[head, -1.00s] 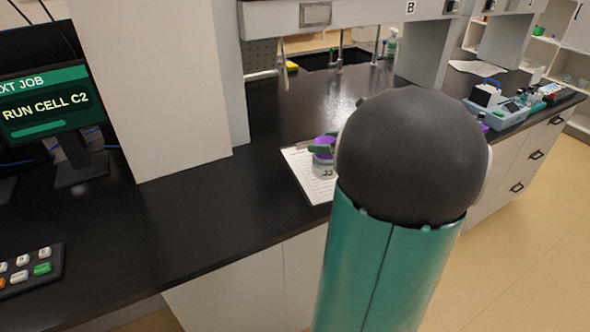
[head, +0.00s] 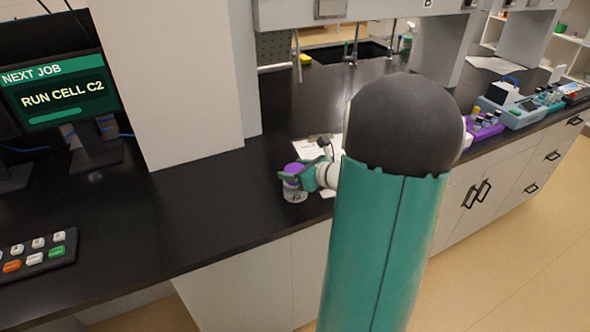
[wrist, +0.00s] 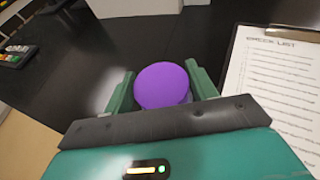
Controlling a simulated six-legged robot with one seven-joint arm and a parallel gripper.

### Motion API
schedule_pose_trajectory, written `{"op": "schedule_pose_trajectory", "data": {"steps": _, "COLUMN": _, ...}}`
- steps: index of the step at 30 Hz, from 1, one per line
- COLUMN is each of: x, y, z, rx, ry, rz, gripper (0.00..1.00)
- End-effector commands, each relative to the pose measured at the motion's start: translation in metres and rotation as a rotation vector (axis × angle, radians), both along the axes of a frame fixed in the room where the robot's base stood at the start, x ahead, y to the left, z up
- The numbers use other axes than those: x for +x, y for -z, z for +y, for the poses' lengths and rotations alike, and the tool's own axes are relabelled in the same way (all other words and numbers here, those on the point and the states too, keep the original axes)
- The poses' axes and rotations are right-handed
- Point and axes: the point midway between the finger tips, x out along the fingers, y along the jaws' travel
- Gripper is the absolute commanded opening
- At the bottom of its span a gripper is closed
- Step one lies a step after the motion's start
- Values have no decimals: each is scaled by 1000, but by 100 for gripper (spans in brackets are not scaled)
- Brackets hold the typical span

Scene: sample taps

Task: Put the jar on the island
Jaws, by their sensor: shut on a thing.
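The jar (head: 294,193) is a small clear jar with a purple lid, near the front of the black counter, left of the clipboard. My gripper (head: 291,177) is shut on it, with green fingers on both sides near the lid. In the wrist view the purple lid of the jar (wrist: 162,85) sits between the fingers of my gripper (wrist: 163,88). The lid hides most of the jar's body there. I cannot tell whether the jar's base touches the counter. No thing that I can surely name as the island shows.
A clipboard with paper (wrist: 281,85) lies on the counter (head: 210,215). A white panel (head: 170,80) stands at the left, by a monitor (head: 60,90) and a button box (head: 35,255). A purple rack (head: 483,130) and blue device (head: 515,110) stand at the right. Open floor (head: 530,240) lies right.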

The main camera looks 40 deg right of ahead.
Motion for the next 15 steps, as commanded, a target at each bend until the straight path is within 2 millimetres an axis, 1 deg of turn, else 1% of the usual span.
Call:
{"op": "schedule_pose_trajectory", "data": {"steps": 5, "x": 0, "y": 0, "z": 0, "rx": -1, "ry": -2, "rz": -1, "gripper": 16}}
{"op": "schedule_pose_trajectory", "data": {"steps": 6, "x": 0, "y": 0, "z": 0, "rx": 0, "ry": -1, "rz": -1, "gripper": 65}}
{"op": "schedule_pose_trajectory", "data": {"steps": 8, "x": 0, "y": 0, "z": 0, "rx": 0, "ry": -1, "rz": -1, "gripper": 76}}
{"op": "schedule_pose_trajectory", "data": {"steps": 9, "x": 0, "y": 0, "z": 0, "rx": 0, "ry": -1, "rz": -1, "gripper": 79}}
{"op": "schedule_pose_trajectory", "data": {"steps": 15, "x": 0, "y": -1, "z": 0, "rx": 0, "ry": -1, "rz": -1, "gripper": 79}}
